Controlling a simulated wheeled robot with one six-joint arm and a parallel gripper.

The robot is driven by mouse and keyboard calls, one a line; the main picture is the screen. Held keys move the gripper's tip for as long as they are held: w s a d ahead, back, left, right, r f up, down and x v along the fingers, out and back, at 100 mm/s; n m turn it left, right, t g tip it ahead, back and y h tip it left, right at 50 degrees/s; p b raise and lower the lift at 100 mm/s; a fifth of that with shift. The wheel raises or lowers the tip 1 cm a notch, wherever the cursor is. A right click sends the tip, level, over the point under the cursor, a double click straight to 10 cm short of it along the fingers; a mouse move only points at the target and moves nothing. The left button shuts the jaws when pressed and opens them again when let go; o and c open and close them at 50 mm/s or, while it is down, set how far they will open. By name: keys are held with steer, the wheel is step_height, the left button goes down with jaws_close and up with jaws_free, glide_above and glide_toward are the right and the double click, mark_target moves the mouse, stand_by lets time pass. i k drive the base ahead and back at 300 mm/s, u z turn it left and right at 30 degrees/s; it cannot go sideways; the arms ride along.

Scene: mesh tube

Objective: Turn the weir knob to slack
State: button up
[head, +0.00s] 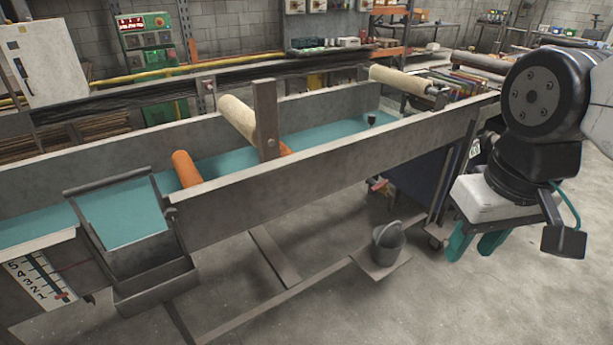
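No knob marked slack is readable in the head view, and I cannot tell which part is the weir knob. A tilted metal chute (122,212) with teal water on it is set in the near wall of a long grey trough (330,166). A white scale plate (40,280) with numbers hangs left of the chute. A small dark knob-like piece (372,118) shows against the water near the far wall. My gripper (477,248) hangs at the right, well apart from the trough, with its green fingers spread and nothing visible between them.
A grey bucket (388,243) stands on a low plate below the trough. A green control box (146,38) stands behind. The floor in front is clear.

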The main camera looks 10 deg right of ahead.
mark_target(171, 213)
steer(key=z, duration=2.45)
steer(key=k, duration=1.7)
steer(key=u, duration=2.25)
